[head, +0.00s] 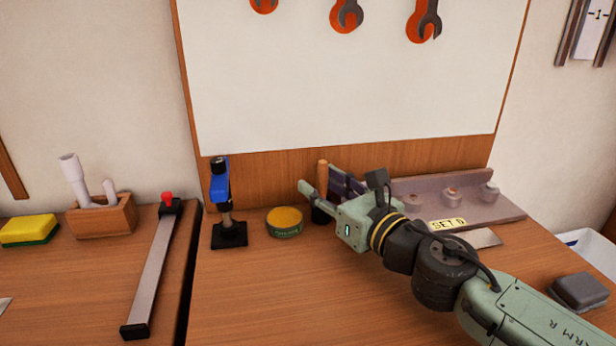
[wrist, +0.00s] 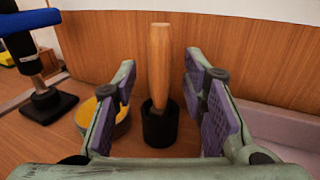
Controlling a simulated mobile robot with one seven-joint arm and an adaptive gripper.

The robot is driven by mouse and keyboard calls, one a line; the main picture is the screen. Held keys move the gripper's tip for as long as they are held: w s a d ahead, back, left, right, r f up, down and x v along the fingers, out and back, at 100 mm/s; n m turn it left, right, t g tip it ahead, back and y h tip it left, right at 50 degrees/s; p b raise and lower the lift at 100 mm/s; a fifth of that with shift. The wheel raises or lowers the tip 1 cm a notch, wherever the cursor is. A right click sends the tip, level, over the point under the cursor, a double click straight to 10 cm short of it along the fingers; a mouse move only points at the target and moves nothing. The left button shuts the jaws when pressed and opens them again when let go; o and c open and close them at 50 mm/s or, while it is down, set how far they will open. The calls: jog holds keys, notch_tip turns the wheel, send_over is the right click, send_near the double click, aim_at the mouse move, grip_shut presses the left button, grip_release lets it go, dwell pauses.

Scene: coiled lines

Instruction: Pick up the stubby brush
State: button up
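The stubby brush (wrist: 160,70) stands upright with its wooden handle up and a black lower part on the bench, close to the back panel. In the head view its handle (head: 322,178) shows partly behind my gripper (head: 318,188). In the wrist view my gripper (wrist: 165,108) is open, with its two purple-padded fingers to the left and right of the brush. There are visible gaps between the pads and the brush, and nothing is held.
A round tin with yellow contents (head: 285,221) stands left of the brush, close to my left finger. A blue-topped tool on a black base (head: 220,200) stands further left. A grey tray with several small pots (head: 440,198) lies to the right.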

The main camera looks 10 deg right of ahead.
jog(key=shift+w+a, duration=0.1)
jog(key=shift+w, duration=0.2)
jog(key=shift+s, duration=0.1)
jog(key=shift+c, duration=0.3)
grip_shut()
